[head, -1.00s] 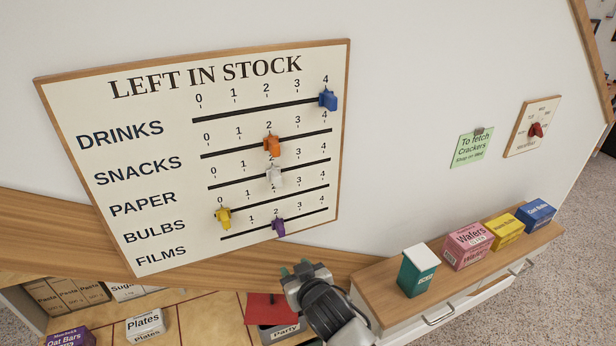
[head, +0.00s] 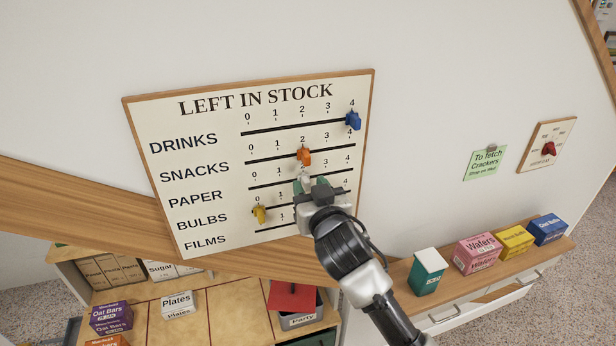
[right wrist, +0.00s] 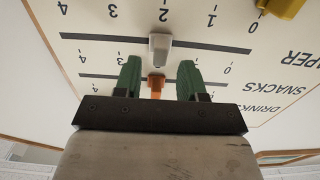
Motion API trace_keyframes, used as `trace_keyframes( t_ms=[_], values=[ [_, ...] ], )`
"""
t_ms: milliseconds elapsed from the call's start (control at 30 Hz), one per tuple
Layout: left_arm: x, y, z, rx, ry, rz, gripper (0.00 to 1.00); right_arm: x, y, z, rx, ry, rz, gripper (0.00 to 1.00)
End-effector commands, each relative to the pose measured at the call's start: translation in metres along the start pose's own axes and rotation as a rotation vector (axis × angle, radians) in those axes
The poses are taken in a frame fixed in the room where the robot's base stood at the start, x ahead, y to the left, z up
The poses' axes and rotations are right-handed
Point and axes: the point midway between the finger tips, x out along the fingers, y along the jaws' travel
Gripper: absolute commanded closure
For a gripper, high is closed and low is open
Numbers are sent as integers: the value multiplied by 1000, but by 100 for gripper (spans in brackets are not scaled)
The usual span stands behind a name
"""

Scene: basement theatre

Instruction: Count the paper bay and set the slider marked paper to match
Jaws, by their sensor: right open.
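The stock board (head: 215,110) hangs on the wall with rows for drinks, snacks, paper, bulbs and films. The white slider (head: 304,181) on the paper row stands at 2; it also shows in the right wrist view (right wrist: 160,46), upside down. My right gripper (head: 311,185) is open in front of the board. Its green fingers (right wrist: 158,70) lie either side of the white slider's line, apart from it. A plates box (head: 177,304) lies on the shelf below; I cannot tell the paper bay's bounds or full contents. My left gripper is out of view.
The orange snacks slider (head: 304,156) is at 2, close above the white one. The blue drinks slider (head: 353,120) is at 4, the yellow bulbs slider (head: 259,214) at 0. My arm hides the films slider. Several boxes stand on the cabinet (head: 400,275) at right.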

Motion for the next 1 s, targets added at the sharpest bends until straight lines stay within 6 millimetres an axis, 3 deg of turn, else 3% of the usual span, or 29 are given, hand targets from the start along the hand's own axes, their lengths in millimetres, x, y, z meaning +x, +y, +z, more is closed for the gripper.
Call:
trace_keyframes(
  t_ms=[200, 500, 767, 1000],
  values=[
    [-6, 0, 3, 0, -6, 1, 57, 18, 0, 0, -1, 0, 0, 60],
    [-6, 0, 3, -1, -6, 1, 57, 20, 0, 1, 0, 0, 0, 60],
    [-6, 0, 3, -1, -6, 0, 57, 20, 0, 1, 0, 0, 0, 98],
    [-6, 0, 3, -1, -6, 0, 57, 20, 0, 1, 0, 0, 0, 100]
  ],
)
